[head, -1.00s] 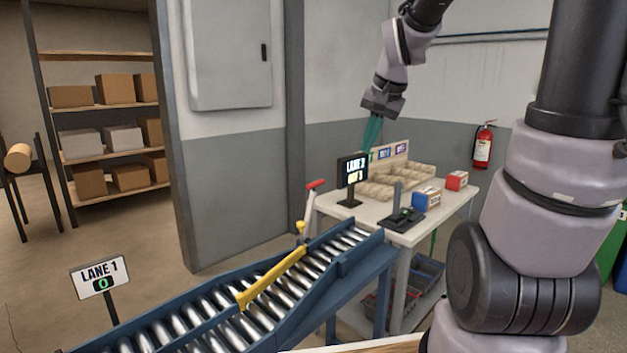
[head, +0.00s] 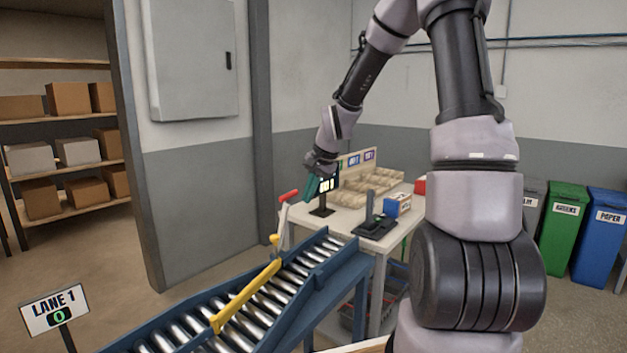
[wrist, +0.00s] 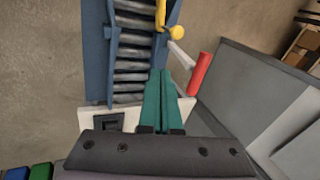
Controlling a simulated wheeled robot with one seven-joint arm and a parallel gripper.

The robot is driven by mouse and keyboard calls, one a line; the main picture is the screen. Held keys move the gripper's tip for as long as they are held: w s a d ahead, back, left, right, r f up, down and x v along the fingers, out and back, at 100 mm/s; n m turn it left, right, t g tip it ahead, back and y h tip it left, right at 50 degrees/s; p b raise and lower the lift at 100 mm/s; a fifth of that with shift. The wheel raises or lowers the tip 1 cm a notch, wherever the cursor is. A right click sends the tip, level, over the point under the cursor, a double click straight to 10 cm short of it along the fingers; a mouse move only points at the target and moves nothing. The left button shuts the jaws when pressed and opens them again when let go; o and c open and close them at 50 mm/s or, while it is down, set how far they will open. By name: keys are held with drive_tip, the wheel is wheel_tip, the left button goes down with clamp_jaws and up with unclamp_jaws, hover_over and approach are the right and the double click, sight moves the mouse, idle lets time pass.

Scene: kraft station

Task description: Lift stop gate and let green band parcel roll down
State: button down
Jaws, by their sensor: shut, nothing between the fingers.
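My gripper (head: 310,190) has green fingers and is shut and empty. In the head view it hangs near the red handle (head: 289,196) of a pale lever beside the roller lane (head: 250,315). In the wrist view the closed fingers (wrist: 160,76) point along the rollers (wrist: 132,72), with the red handle (wrist: 201,73) to their right and apart from them. A yellow knob (head: 275,239) sits at the lever's base. A yellow bar (head: 246,297) lies slantwise across the lane. I cannot tell which part is the stop gate. No green band parcel shows.
A white table (head: 345,226) beyond the lane holds a small display (head: 325,192), trays (head: 370,185), a black device (head: 375,226) and a blue box (head: 398,205). A LANE 1 sign (head: 55,310) stands at the lower left. Bins are at the right.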

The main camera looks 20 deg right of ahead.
drive_tip(key=w+a, duration=0.2)
drive_tip(key=w, duration=0.1)
drive_tip(key=shift+w+a+f, duration=0.1)
drive_tip(key=shift+w+a, duration=0.15)
drive_tip(key=shift+w+a, duration=0.1)
drive_tip(key=shift+g+h, duration=0.4)
drive_tip(key=shift+g, duration=0.2)
drive_tip(key=w+a, duration=0.1)
drive_tip(key=w+a+r, duration=0.1)
drive_tip(key=w+a, duration=0.1)
drive_tip(key=w, duration=0.1)
drive_tip(key=shift+r, duration=0.3)
drive_tip(key=shift+w+a+r, duration=0.3)
drive_tip(key=shift+w, duration=0.1)
